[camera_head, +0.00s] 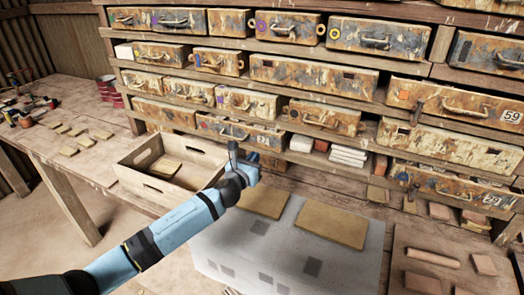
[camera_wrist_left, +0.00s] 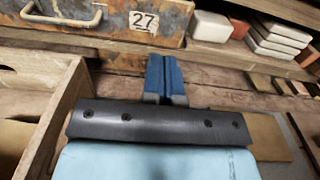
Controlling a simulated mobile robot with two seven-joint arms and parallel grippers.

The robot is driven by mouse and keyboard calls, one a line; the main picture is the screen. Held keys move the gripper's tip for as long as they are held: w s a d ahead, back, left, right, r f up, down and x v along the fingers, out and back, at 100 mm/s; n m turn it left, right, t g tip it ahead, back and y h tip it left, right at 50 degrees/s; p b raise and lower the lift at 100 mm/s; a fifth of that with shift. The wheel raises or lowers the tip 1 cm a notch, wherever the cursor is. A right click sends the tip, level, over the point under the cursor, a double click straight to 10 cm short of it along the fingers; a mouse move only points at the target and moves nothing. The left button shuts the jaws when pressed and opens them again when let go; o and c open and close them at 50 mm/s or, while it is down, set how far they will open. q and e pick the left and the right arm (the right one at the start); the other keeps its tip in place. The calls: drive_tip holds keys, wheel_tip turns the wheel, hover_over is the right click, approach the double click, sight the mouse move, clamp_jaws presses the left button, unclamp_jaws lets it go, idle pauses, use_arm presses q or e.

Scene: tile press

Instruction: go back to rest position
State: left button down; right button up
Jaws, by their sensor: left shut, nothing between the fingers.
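My left gripper (camera_head: 240,158) is above the bench, between the wooden crate and the grey slab. It is shut and empty. In the left wrist view its blue fingers (camera_wrist_left: 164,78) are together, pointing at the shelf front. The wooden crate (camera_head: 133,188) is just to its left and holds a tan tile (camera_head: 167,188). Two more tan tiles lie on the grey slab (camera_head: 300,262), one (camera_head: 263,202) close to the gripper and one (camera_head: 332,226) farther right. My right gripper is not in view.
A rack of worn drawers (camera_head: 310,70) stands behind the bench. A drawer marked 27 (camera_wrist_left: 95,20) is close ahead of the gripper. White blocks (camera_head: 348,156) sit on the low shelf. A side table (camera_head: 70,95) at left holds small tiles and red tins (camera_head: 108,90). Clay pieces lie at right.

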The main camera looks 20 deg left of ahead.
use_arm(q)
drive_tip(key=s+d+f+n+g+p, duration=0.1)
drive_tip(key=s+d+f+n+g, duration=0.1)
drive_tip(key=s+f+n, duration=0.4)
drive_tip(key=s+d+f+n+g+h+p, duration=0.1)
drive_tip(key=s+f+n, duration=0.4)
drive_tip(key=s+n, duration=1.1)
drive_tip(key=s+d+f+n+g+p, duration=0.2)
drive_tip(key=s+d+f+n+g, duration=0.2)
drive_tip(key=s+n, duration=0.7)
drive_tip(key=s+f, duration=0.2)
drive_tip(key=s, duration=0.5)
drive_tip(key=shift+s+d+f+n+h, duration=0.3)
drive_tip(key=shift+f+n, duration=0.05)
drive_tip(key=shift+n, duration=0.05)
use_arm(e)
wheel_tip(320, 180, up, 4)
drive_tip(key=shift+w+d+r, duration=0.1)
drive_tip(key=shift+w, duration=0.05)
